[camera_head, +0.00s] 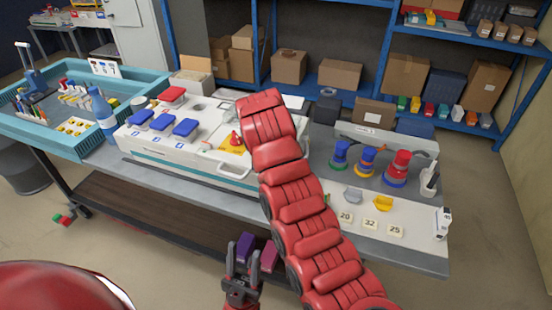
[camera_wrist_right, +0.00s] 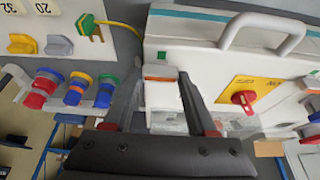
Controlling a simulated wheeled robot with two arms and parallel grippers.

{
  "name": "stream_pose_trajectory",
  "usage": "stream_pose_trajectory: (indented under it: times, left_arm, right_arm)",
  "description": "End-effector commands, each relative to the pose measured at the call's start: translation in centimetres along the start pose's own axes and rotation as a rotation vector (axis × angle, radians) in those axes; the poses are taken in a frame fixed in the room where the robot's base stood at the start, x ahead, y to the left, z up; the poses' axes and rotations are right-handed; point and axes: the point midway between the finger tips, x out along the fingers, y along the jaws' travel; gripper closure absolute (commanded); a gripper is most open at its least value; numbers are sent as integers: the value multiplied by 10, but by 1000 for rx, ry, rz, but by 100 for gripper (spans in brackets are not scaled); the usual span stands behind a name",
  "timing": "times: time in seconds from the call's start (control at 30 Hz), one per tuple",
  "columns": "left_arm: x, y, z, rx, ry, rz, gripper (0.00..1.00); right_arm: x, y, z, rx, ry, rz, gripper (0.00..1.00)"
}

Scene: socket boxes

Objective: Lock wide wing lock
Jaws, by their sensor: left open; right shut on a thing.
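In the head view my red right arm crosses the case (camera_head: 165,150) and hides the right gripper and this part. My left gripper (camera_head: 243,250) is open and empty, low in front of the table's front edge.
A red knob on a yellow plate (camera_wrist_right: 243,97) is close to the right gripper. Blue-lidded sockets (camera_head: 162,122) stand on the case. Stacked coloured rings (camera_head: 397,168) and wing pieces (camera_head: 384,203) are on the right. A teal tray (camera_head: 75,150) is on the left.

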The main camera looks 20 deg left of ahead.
Motion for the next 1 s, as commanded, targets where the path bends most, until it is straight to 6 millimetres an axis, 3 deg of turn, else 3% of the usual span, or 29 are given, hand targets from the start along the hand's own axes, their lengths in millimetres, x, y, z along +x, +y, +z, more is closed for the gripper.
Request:
stream_pose_trajectory:
  times: [0.07,0.1,0.23,0.57,0.77,0.8,1.0]
  left_arm:
    - [0,0,0,0,0,0,55]
    - [0,0,0,0,0,0,55]
    - [0,0,0,0,0,0,55]
    - [-1,0,0,0,0,0,55]
    - [-8,0,1,0,0,0,55]
    - [3,0,0,0,0,0,55]
    - [48,-2,-8,0,0,0,55]
  right_arm:
    - [0,0,0,1,0,0,98]
    - [0,0,0,1,-1,1,37]
    - [0,0,0,0,0,0,14]
    - [-2,0,0,0,0,-1,12]
    - [-27,-1,-1,1,4,-4,12]
    - [-38,1,-4,2,4,0,12]
    - [-64,2,-5,-1,-1,2,12]
